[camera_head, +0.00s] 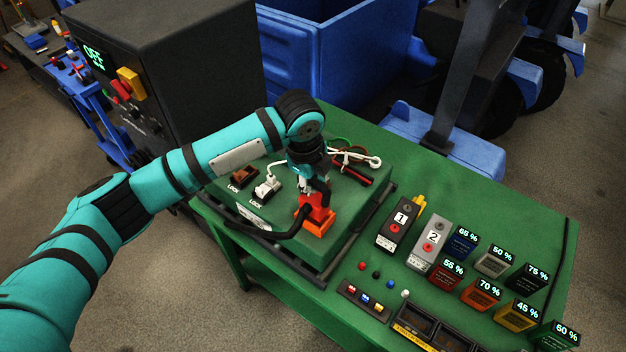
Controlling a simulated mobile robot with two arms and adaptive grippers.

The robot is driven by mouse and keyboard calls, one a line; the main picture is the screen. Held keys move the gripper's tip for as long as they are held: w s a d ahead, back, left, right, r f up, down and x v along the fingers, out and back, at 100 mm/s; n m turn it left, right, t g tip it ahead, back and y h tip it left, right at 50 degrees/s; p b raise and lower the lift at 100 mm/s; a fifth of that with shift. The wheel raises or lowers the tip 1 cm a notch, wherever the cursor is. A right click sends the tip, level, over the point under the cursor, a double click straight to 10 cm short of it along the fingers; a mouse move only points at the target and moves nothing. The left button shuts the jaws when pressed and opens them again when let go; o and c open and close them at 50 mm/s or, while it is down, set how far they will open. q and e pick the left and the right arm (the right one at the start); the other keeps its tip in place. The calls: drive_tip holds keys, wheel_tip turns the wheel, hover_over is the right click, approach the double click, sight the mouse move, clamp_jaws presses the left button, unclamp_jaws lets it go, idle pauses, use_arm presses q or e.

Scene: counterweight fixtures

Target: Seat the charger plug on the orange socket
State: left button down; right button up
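The orange socket (314,222) stands at the front of a raised green block on the green table. My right gripper is not in view.
On the block are a brown socket (243,175), a white socket with a white plug (267,187), red-handled pliers (351,171) and a white cable (362,159). Numbered modules (401,231) and several percentage-labelled blocks (494,262) stand to the right. A dark cabinet (185,60) rises behind my arm.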

sight(313, 198)
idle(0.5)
use_arm(q)
drive_tip(key=shift+f+b, duration=0.55)
drive_tip(key=shift+f, duration=0.75)
drive_tip(key=shift+w+p, duration=0.1)
drive_tip(key=shift+p, duration=0.3)
drive_tip(key=shift+f, duration=1.1)
drive_tip(key=c, duration=2)
unclamp_jaws()
drive_tip(key=o, duration=0.6)
drive_tip(key=shift+f, duration=0.1)
